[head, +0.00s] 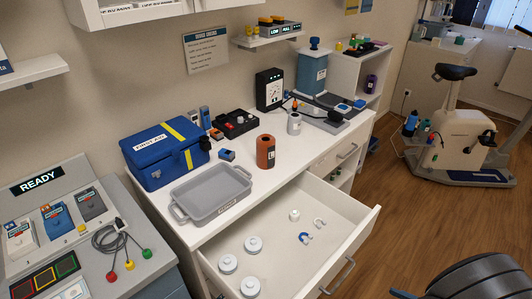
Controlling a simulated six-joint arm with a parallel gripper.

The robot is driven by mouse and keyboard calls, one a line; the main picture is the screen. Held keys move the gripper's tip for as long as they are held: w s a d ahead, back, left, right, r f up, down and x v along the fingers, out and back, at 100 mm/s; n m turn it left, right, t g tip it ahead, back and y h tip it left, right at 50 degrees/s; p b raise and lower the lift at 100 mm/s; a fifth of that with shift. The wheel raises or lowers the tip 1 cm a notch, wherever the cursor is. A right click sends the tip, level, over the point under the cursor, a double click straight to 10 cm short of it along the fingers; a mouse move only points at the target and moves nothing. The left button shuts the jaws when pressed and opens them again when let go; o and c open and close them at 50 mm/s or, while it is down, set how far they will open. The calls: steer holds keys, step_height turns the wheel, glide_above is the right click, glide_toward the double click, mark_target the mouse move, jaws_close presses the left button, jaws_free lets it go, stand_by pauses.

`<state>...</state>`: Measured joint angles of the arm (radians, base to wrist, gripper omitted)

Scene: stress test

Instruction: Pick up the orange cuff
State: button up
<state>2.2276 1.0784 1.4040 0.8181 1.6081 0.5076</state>
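The orange cuff appears to be the upright orange-brown cylinder (265,151) with a small dark label. It stands on the white counter (213,232), near the front edge, behind the open drawer and right of the grey tray. Nothing covers it from this side. I cannot make out my gripper in the head view.
A grey tray (178,207) and blue first-aid box (167,153) stand left of the cylinder. A small blue item (227,155) and white bottle (294,123) are nearby. The open drawer (283,268) juts forward, holding several white round pieces. A dark ridged object (482,280) fills the lower right.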

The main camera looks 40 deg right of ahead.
step_height(320, 180, up, 34)
steer(key=n+g+h, duration=0.4)
steer(key=n+g, duration=1)
steer(key=n, duration=0.2)
glide_above(267, 144)
steer(key=w+a, duration=0.3)
steer(key=a, duration=0.1)
step_height(267, 144, down, 5)
steer(key=x, duration=1.1)
steer(key=shift+s+d+f, duration=0.1)
steer(key=shift+d+f, duration=0.1)
steer(key=shift+d, duration=0.1)
steer(key=shift+x, duration=3.15)
steer(key=c, duration=1.1)
